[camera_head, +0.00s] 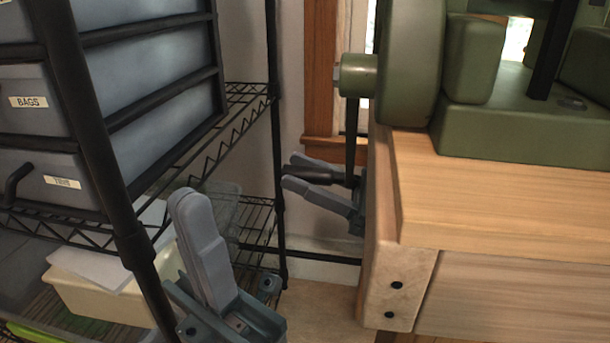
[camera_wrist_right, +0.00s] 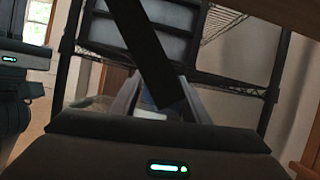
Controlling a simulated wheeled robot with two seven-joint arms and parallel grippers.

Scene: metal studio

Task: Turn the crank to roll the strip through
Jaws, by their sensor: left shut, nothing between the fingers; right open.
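The green rolling mill (camera_head: 405,60) stands on a wooden bench. Its crank arm (camera_head: 351,135) hangs down from the round hub (camera_head: 357,76), with a dark handle (camera_head: 328,174) pointing left at the bottom. My right gripper (camera_head: 293,170) is open, with its fingers above and below the handle, not closed on it. In the right wrist view the dark crank bar (camera_wrist_right: 145,50) runs diagonally down between the open fingers. My left gripper (camera_head: 186,198) is shut and empty, fingers pointing up, left of and apart from the crank. I cannot make out the strip.
A wire shelf rack (camera_head: 276,150) with grey drawers (camera_head: 150,75) and a cream box (camera_head: 100,292) stands close on the left. The wooden bench (camera_head: 500,190) fills the right side. A narrow gap lies between rack and bench.

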